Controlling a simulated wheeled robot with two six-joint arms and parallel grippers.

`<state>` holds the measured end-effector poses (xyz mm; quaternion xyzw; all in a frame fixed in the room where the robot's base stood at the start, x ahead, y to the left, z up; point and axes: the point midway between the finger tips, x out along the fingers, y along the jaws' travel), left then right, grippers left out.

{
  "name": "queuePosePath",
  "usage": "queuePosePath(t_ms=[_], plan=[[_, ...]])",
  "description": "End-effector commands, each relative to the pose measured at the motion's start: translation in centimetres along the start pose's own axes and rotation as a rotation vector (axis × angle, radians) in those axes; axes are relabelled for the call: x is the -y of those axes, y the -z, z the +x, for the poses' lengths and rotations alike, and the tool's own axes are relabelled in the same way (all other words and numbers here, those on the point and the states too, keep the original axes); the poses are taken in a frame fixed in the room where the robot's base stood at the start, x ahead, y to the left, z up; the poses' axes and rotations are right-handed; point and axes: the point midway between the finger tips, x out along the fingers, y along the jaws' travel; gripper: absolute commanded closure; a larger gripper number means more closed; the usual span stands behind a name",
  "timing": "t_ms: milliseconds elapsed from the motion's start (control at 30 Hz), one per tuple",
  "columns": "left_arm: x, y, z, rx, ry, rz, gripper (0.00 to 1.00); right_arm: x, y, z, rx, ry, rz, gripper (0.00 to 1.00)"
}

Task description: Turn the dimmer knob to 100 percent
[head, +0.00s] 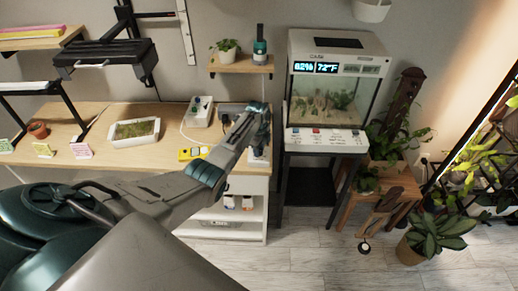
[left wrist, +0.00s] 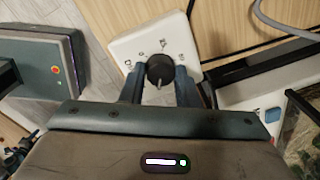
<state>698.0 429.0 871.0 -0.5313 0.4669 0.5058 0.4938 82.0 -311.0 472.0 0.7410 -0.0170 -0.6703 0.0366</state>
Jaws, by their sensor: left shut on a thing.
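The dimmer is a white square plate (left wrist: 135,47) with small dark markings around a round black knob (left wrist: 160,69), seen in the left wrist view. The markings are too small to read. A small light pointer shows on the knob's near side. My left gripper (left wrist: 160,82) has one finger on each side of the knob and is shut on it. In the head view my left gripper (head: 260,118) is at the right end of the wooden table, and the knob is hidden there. My right gripper is not in view.
The wooden table (head: 75,160) holds a white box (head: 198,111), a yellow device (head: 193,154) and a planted tray (head: 134,132). A fish tank (head: 330,100) with a lit display stands close to the right. A small shelf (head: 240,65) is above.

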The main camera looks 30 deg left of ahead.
Motion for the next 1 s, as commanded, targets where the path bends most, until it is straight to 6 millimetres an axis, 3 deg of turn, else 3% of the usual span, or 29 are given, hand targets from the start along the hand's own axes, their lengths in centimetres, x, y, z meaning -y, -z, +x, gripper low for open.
queuePosePath(t_ms=[67, 100, 200, 633, 1000], plan=[[0.2, 0.0, -0.2, 0.0, 0.004, 0.001, 0.95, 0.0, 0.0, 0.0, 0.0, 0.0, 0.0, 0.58], [0.2, 0.0, -0.2, 0.0, 0.004, 0.001, 0.68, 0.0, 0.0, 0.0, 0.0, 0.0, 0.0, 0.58], [0.1, 0.0, -0.1, 0.0, 0.003, 0.001, 0.5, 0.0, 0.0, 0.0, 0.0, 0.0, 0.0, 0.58], [0.1, 0.0, -0.9, 0.001, 0.003, -0.001, 0.5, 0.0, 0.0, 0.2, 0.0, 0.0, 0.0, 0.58], [0.1, 0.0, -7.2, 0.001, 0.006, 0.0, 0.5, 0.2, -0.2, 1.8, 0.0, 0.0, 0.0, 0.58]])
